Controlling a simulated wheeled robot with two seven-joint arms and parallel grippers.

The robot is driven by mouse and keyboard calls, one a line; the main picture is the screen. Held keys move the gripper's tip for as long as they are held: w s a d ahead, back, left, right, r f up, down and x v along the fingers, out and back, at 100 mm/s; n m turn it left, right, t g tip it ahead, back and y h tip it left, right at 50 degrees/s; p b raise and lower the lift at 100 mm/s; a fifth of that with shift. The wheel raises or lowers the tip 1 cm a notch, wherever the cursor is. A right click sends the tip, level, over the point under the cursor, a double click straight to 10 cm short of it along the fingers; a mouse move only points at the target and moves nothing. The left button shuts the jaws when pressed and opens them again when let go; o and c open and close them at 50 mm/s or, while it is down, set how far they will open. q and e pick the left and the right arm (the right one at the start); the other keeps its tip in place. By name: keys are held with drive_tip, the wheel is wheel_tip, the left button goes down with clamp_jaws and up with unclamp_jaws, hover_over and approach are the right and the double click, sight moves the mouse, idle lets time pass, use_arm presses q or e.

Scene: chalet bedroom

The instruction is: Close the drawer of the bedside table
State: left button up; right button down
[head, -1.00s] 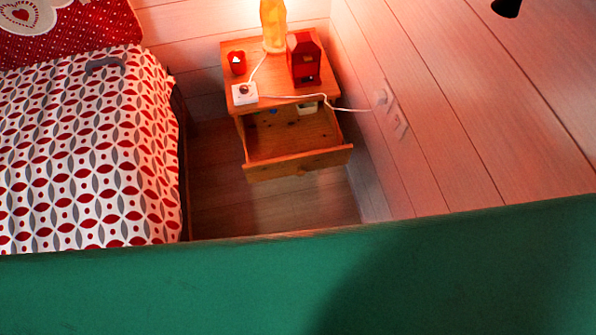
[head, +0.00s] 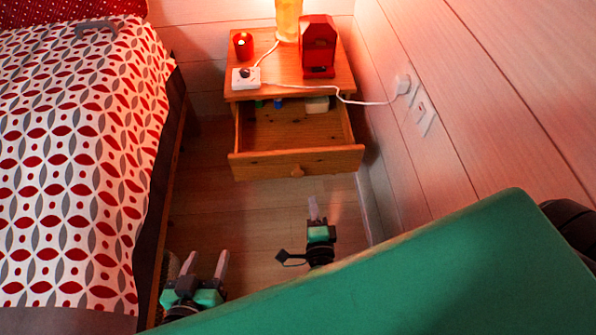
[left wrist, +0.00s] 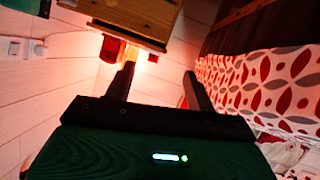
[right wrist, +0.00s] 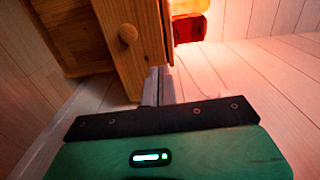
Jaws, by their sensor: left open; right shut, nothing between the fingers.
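The wooden bedside table (head: 283,73) stands against the back wall beside the bed. Its drawer (head: 295,163) is pulled well out, with a round knob (head: 297,171) on its front and a few small items inside. In the right wrist view the knob (right wrist: 128,33) and drawer front show close up. My right gripper (head: 314,205) is shut and empty, low in front of the drawer and slightly right of the knob; contact cannot be told. My left gripper (head: 207,262) is open and empty, further back near the bed. The left wrist view also shows the drawer front (left wrist: 124,34).
A lit lamp (head: 288,20), a red candle (head: 243,45), a red lantern-like box (head: 318,46) and a white socket block (head: 246,78) stand on the tabletop. Its cable runs to the right wall. The bed (head: 75,170) bounds the left. Floor (head: 245,215) before the drawer is clear.

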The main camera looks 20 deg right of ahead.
approach(306, 153)
drive_tip(key=b+x, duration=0.1)
drive_tip(key=x, duration=0.4)
drive_tip(key=shift+w, duration=0.15)
use_arm(q)
drive_tip(key=shift+w+d+r+t+h, duration=0.15)
drive_tip(key=shift+w+r+t+h, duration=0.1)
drive_tip(key=shift+r+t, duration=0.35)
drive_tip(key=shift+w+d+r+t+h, duration=0.1)
drive_tip(key=shift+w+r+t+h, duration=0.1)
drive_tip(key=shift+r+t, duration=0.4)
use_arm(e)
drive_tip(key=shift+x, duration=0.8)
use_arm(q)
drive_tip(key=shift+r, duration=0.1)
use_arm(e)
drive_tip(key=shift+w+d, duration=0.1)
